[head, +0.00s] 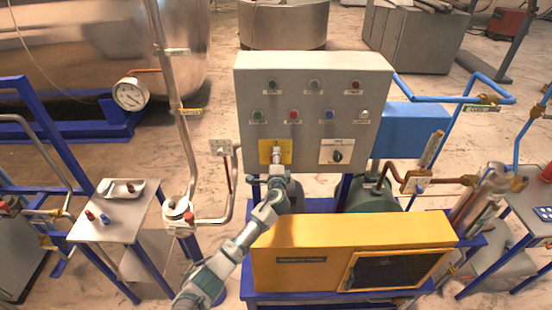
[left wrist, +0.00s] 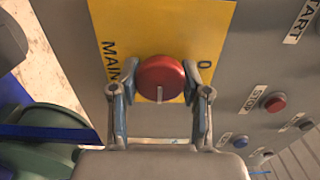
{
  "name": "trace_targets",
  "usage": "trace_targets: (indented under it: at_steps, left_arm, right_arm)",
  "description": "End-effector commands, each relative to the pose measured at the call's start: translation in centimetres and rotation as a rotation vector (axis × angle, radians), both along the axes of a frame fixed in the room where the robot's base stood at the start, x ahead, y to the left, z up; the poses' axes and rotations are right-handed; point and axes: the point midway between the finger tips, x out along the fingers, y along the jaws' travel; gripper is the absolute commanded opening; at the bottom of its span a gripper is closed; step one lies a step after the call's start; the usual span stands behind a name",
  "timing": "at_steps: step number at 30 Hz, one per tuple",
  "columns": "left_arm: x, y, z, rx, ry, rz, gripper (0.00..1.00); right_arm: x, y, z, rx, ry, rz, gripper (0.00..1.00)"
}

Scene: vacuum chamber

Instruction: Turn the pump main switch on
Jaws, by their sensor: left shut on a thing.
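The pump main switch is a red round knob (left wrist: 161,78) on a yellow plate (left wrist: 222,25) marked "MAIN" and "0". In the left wrist view a pale line on the knob points toward the bottom of the picture. The yellow plate (head: 289,146) is at the lower left of the grey control panel (head: 315,97) in the head view. My left gripper (head: 277,158) reaches up to this plate and hides most of the knob there. In the left wrist view my left gripper (left wrist: 160,84) has one finger on each side of the knob, shut on it. My right gripper is not in view.
A black rotary switch (head: 337,156) on a white plate sits right of the yellow one. Several coloured buttons are above. A yellow housing (head: 340,232) stands below the panel. A small side table (head: 112,222) and pipes (head: 188,150) are at left.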

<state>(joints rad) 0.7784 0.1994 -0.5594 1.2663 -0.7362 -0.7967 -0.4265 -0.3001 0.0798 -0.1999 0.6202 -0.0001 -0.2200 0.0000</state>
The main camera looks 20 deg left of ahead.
Motion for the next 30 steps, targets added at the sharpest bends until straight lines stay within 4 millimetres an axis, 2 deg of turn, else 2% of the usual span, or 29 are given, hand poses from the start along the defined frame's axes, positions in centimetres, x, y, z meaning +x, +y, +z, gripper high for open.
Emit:
trace_targets:
  at_steps: [1,2,4,5,17,20,30]
  left_arm:
    - [-0.1,-0.2,-0.6,0.000,0.010,-0.002,0.12]
    - [-0.1,-0.2,-0.6,0.000,0.010,-0.002,0.49]
    - [-0.1,-0.1,-0.6,0.000,0.010,-0.002,0.66]
    - [-0.1,-0.1,-0.6,0.000,0.010,-0.002,0.70]
    - [-0.7,-0.3,-0.2,-0.001,0.002,-0.001,0.70]
    - [-2.0,-0.7,-0.3,-0.001,0.002,-0.003,0.70]
    - [-8.9,-2.7,-0.5,-0.002,0.006,-0.003,0.70]
  right_arm:
    - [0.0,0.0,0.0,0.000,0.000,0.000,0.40]
    - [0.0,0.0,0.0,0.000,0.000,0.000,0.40]
    - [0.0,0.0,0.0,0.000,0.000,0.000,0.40]
    - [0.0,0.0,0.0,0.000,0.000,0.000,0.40]
    - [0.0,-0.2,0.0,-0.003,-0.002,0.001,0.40]
    - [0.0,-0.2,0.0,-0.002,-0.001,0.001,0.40]
    - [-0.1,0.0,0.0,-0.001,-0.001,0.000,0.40]
